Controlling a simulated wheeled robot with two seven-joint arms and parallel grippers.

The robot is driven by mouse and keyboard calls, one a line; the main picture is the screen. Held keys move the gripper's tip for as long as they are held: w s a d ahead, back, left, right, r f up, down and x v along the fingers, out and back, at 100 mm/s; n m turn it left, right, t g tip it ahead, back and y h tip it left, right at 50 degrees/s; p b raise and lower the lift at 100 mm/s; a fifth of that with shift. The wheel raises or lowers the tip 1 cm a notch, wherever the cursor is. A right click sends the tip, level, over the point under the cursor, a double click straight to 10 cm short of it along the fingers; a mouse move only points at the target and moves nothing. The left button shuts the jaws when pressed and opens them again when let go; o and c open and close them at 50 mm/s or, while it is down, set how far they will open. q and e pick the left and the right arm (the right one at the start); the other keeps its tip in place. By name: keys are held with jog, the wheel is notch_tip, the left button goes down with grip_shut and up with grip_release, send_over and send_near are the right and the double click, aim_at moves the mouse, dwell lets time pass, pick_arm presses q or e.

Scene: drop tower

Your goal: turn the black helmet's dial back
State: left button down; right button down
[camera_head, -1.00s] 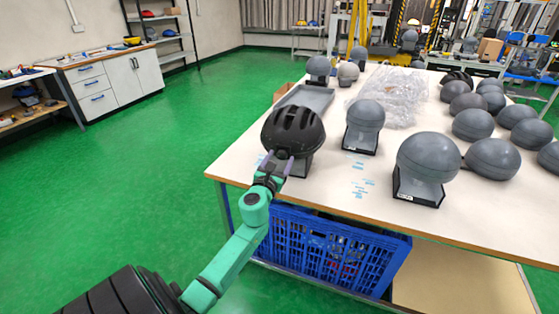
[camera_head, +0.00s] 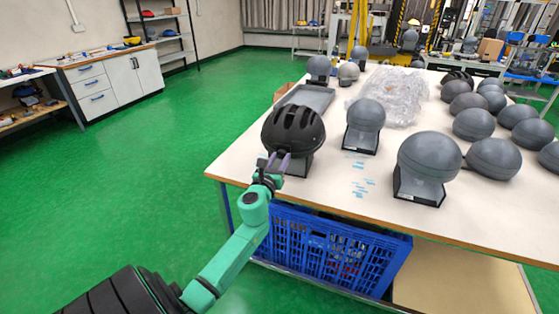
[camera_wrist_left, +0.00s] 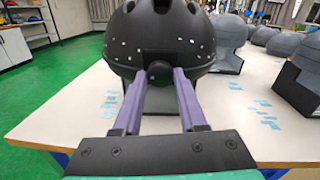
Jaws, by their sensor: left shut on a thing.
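The black helmet (camera_head: 293,129) sits on a dark stand (camera_head: 299,165) near the left front corner of the table. In the left wrist view the helmet (camera_wrist_left: 160,35) fills the top middle, and its round black dial (camera_wrist_left: 159,73) is at the lower rim. My left gripper (camera_head: 276,158) reaches the helmet's near side from the front. In the left wrist view its two purple fingers (camera_wrist_left: 159,82) are on either side of the dial, shut on it. My right gripper is in neither view.
Grey headforms stand to the right, one on a black stand (camera_head: 419,167) and one behind it (camera_head: 365,125). A grey tray (camera_head: 325,99) and clear plastic wrap (camera_head: 392,98) lie behind. A blue crate (camera_head: 322,243) is under the table (camera_head: 335,200). Green floor at left is free.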

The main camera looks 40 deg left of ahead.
pick_arm(q)
jog(key=n, duration=0.4)
jog(key=shift+b, duration=0.3)
jog(key=n, duration=0.4)
jog(key=shift+n, duration=0.4)
jog(key=n, duration=0.4)
jog(key=shift+n+b, duration=0.3)
jog(key=shift+b, duration=0.1)
jog(key=shift+f+n, duration=0.1)
jog(key=shift+n, duration=2)
jog(key=shift+c, duration=2.2)
grip_release()
jog(key=shift+t, duration=0.3)
jog(key=shift+s, duration=0.15)
